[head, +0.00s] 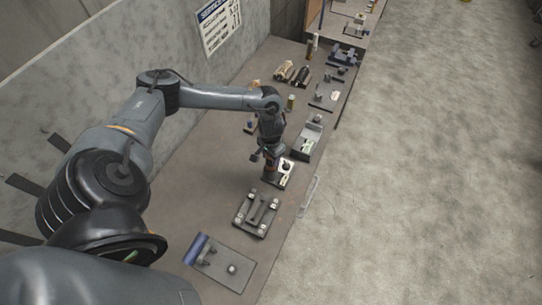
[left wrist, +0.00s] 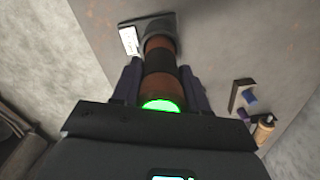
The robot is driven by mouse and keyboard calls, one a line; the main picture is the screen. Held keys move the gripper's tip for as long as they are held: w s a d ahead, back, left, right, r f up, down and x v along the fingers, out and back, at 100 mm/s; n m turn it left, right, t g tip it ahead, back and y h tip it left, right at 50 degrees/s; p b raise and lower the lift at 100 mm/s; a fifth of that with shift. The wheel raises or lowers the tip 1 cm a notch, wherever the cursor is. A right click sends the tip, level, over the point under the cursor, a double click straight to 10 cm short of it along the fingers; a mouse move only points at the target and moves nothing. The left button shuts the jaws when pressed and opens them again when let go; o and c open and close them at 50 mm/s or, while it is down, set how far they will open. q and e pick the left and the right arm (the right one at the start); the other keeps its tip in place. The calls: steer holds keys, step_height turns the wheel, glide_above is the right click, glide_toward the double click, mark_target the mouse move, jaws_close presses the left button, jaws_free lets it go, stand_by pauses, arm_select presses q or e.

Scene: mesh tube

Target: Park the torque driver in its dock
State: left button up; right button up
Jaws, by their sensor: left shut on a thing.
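My left gripper (head: 271,158) points down over the bench and is shut on the torque driver. The driver is a brown-orange cylinder with a black band and a glowing green end. It shows between the two fingers in the left wrist view (left wrist: 160,82), and a small dark reddish part of it shows in the head view (head: 270,168). Its far end meets or overlaps the grey dock (left wrist: 165,24), which has a white label. The dock's labelled plate also shows beside the gripper in the head view (head: 285,180). I cannot tell how deep the driver sits. My right gripper is not in view.
A grey fixture plate with posts (head: 257,214) lies nearer on the bench, and a plate with a blue cylinder (head: 228,262) nearer still. Several fixtures and bottles stand farther along. A wall runs along the left, and the bench edge is on the right.

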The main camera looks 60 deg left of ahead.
arm_select(q)
steer(key=o, duration=1.3)
steer(key=shift+o, duration=0.3)
steer(key=shift+f, duration=0.1)
